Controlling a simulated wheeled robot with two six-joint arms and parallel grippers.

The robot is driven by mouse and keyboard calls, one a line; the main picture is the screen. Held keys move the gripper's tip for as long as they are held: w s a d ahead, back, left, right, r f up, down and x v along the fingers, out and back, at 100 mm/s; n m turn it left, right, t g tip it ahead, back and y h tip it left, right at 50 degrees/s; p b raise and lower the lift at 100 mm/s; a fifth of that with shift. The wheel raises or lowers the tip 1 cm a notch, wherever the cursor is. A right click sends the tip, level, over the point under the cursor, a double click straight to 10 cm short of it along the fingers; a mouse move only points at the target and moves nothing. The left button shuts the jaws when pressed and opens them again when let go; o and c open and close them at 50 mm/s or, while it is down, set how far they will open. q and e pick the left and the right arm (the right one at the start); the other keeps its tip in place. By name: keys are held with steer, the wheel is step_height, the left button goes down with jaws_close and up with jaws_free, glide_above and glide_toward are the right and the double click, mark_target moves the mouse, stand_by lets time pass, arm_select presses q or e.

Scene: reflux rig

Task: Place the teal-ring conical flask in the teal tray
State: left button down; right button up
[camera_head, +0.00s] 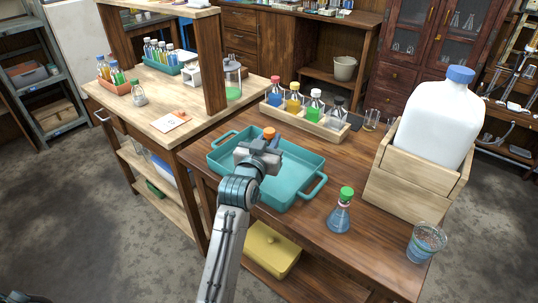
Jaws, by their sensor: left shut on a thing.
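The teal tray (309,190) lies on the wooden bench, with a handle at each end. My left gripper (262,150) is over the tray, shut on an orange-capped vessel (269,133). Only the cap and upper part of that vessel show; the gripper hides its body, so I cannot see a teal ring or tell if it touches the tray floor. A conical flask with a green cap and blue liquid (340,217) stands upright on the bench, right of the tray. My right gripper is not in view.
A wooden rack (306,120) of several capped bottles stands behind the tray. A wooden crate (405,187) holds a big white jug (437,118) at the right. A glass beaker (425,243) stands near the right front corner. A yellow box (270,250) sits below the bench top.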

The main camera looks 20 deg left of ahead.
arm_select(q)
steer(key=shift+f, duration=0.45)
steer(key=shift+w+f, duration=0.1)
steer(key=shift+f, duration=1.9)
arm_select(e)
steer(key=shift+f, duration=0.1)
arm_select(q)
steer(key=c, duration=1.2)
jaws_free()
steer(key=shift+f, duration=0.1)
steer(key=shift+c, duration=0.2)
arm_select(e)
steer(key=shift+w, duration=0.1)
arm_select(q)
steer(key=shift+s, duration=0.3)
steer(key=s+b, duration=0.1)
steer(key=s, duration=1)
steer(key=shift+s, duration=0.2)
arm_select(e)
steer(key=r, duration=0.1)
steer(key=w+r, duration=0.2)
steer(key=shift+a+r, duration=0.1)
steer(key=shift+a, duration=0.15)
arm_select(q)
steer(key=shift+a, duration=0.1)
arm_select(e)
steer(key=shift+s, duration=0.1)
